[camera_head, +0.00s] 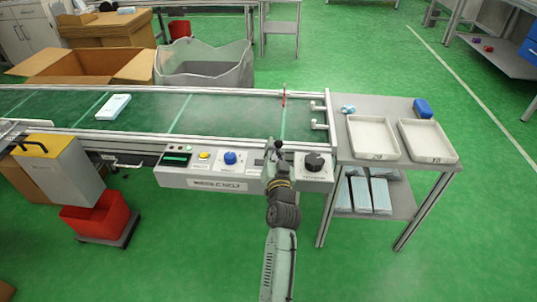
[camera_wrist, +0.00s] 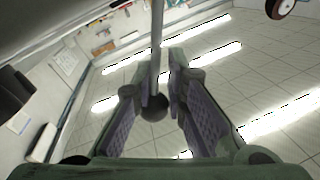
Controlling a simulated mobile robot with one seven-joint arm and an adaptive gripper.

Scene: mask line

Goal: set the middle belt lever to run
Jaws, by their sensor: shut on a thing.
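The belt control panel (camera_head: 217,178) is on the near side of the conveyor, with a green-lit switch, a yellow button, a blue knob and a large black knob (camera_head: 314,161) at its right end. My gripper (camera_head: 274,158) is at the panel between the blue knob and the black knob, and my arm covers that part. In the wrist view, the lever (camera_wrist: 157,28) is a grey rod with a dark round end, between the two fingers of my gripper (camera_wrist: 162,72). The fingers are shut on it. The lever's base and its position marks are hidden in the head view.
A side table (camera_head: 385,105) at the right holds two white trays (camera_head: 372,138) and a blue item (camera_head: 423,108). A red bin (camera_head: 95,213) stands at the lower left. Floor in front is clear.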

